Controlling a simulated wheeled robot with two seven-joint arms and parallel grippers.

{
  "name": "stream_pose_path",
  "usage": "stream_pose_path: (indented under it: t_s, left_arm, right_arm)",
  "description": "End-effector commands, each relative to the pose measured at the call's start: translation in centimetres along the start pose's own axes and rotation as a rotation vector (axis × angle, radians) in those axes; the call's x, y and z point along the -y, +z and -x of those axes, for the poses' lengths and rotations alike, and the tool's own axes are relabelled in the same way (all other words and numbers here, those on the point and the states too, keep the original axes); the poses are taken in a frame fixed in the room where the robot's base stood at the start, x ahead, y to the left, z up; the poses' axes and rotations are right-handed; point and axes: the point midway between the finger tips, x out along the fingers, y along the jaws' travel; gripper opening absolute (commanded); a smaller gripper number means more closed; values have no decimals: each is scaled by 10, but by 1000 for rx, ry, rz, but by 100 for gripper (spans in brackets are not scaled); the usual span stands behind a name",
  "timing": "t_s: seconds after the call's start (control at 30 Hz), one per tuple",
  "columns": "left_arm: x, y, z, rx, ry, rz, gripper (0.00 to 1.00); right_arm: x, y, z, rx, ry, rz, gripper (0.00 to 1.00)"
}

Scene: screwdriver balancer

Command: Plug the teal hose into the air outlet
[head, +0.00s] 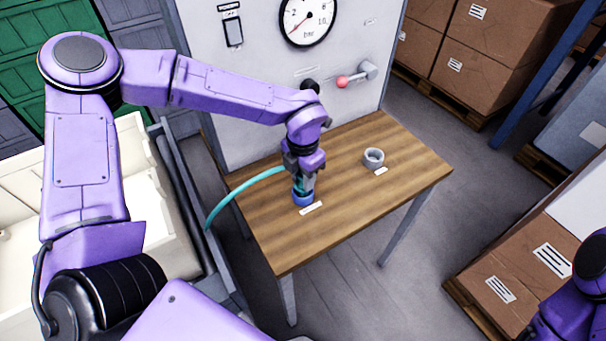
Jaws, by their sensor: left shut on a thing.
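The teal hose (240,189) rises from the left of the table and curves to my left gripper (303,182). My left gripper points down and is shut on the hose's end, at a blue ring-shaped holder (303,200) on the table. The fingers hide most of the hose end, and I cannot tell whether it sits inside the blue holder or just above it. A round black fitting (310,86) on the grey panel may be the air outlet; my left arm partly covers it. My right gripper is out of view; only purple arm parts show at the lower right.
The wooden table (340,215) stands against the grey panel (260,60), which bears a pressure gauge (307,18) and a red-knobbed lever (343,82). A grey ring holder (374,158) stands empty on the table's right. Cartons (515,40) are at the right. The table's front is clear.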

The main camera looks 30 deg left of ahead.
Motion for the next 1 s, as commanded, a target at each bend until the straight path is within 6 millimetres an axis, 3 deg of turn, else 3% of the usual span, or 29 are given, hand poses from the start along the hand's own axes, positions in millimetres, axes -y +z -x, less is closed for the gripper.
stream_pose_path:
  t_s: [0.77, 0.8, 0.83, 0.87, 1.0]
  left_arm:
    - [0, 0, -16, 1, 0, 0, 1]
    - [0, 0, -16, 1, 0, 0, 46]
    - [0, 0, -16, 1, 0, 0, 56]
    - [0, 0, -16, 1, 0, 0, 63]
    - [0, 0, -16, 1, 0, 0, 63]
  right_arm:
    - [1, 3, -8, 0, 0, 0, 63]
    - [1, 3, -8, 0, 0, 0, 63]
    - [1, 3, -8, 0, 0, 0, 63]
    - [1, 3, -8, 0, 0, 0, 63]
    - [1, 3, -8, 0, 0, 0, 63]
